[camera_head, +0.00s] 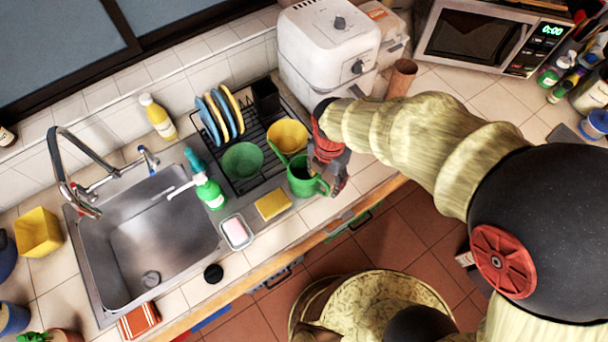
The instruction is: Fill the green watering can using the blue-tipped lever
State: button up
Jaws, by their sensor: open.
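The green watering can (299,187) stands on the counter's front edge, right of the sink. Its open top faces up and the inside looks dark. My gripper (330,179) is open at the can's right side, with its fingers close to the can's handle. I cannot tell whether they touch it. The blue-tipped lever (148,157) is at the back of the sink, beside the faucet (77,188). The tall faucet arches over the left part of the sink (150,230). No running water shows.
A dish rack (262,173) with plates and bowls is behind the can. A yellow sponge (273,204), a soap dish (236,232) and a green soap bottle (210,191) stand between can and sink. A white appliance (325,60) stands behind. The sink basin looks empty.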

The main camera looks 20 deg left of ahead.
aim_at(322, 193)
jog(key=shift+f+b, duration=0.5)
jog(key=shift+f, duration=3.4)
jog(key=c, duration=0.3)
jog(key=c, duration=1.1)
grip_shut()
